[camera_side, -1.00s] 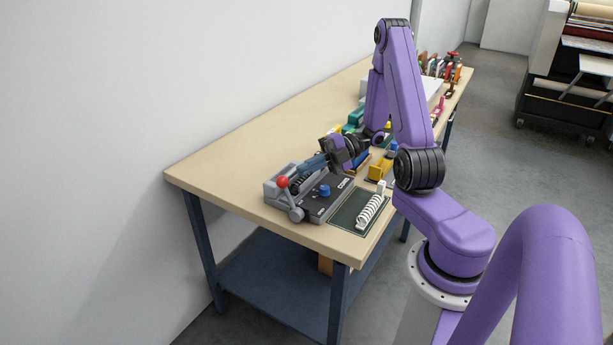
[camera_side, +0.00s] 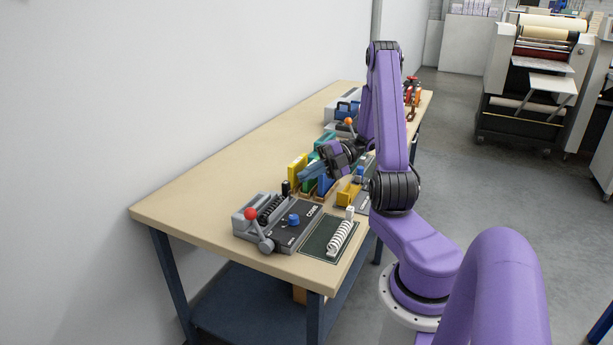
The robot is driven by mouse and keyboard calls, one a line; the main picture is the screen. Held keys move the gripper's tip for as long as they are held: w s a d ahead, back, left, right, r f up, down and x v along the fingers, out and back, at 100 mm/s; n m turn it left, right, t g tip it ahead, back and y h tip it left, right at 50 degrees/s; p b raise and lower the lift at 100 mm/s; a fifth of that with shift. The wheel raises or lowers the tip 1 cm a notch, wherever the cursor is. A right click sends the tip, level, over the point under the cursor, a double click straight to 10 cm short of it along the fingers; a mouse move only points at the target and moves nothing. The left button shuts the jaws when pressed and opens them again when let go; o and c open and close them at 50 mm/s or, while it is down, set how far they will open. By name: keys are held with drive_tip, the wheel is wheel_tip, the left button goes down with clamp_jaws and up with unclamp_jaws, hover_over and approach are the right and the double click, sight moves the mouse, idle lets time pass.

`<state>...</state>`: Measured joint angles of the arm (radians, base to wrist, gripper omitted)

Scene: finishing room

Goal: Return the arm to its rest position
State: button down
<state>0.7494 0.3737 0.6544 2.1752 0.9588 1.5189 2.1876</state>
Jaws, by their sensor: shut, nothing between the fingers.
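My purple arm rises at the right and bends down over the workbench (camera_side: 190,205). Whether the fingers touch any board cannot be told from this angle.
A white comb spine (camera_side: 341,238) lies on a dark green mat (camera_side: 322,250) at the near edge. A yellow block (camera_side: 348,194) and an orange-knobbed machine (camera_side: 340,128) stand farther back. The left part of the benchtop is bare, beside a white wall (camera_side: 120,100).

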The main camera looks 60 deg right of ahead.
drive_tip(key=s+a+n+g+h, duration=0.3)
drive_tip(key=a+n+g, duration=0.5)
drive_tip(key=n, duration=0.4)
drive_tip(key=s+a+n+g+h, duration=0.25)
drive_tip(key=a+n+g, duration=0.25)
drive_tip(key=a+n, duration=0.6)
drive_tip(key=s+a+r+m+t+h, duration=0.1)
drive_tip(key=s+a+m+h, duration=0.1)
drive_tip(key=m, duration=1)
drive_tip(key=s+a+r+m+t+h, duration=0.1)
drive_tip(key=s+m, duration=0.4)
drive_tip(key=m, duration=0.7)
drive_tip(key=s+a+r+m+t+h, duration=0.1)
drive_tip(key=s+a+m+t+h, duration=0.2)
drive_tip(key=m, duration=0.9)
drive_tip(key=shift+s+a+h, duration=0.25)
drive_tip(key=shift+s+h, duration=0.35)
drive_tip(key=shift+h, duration=0.05)
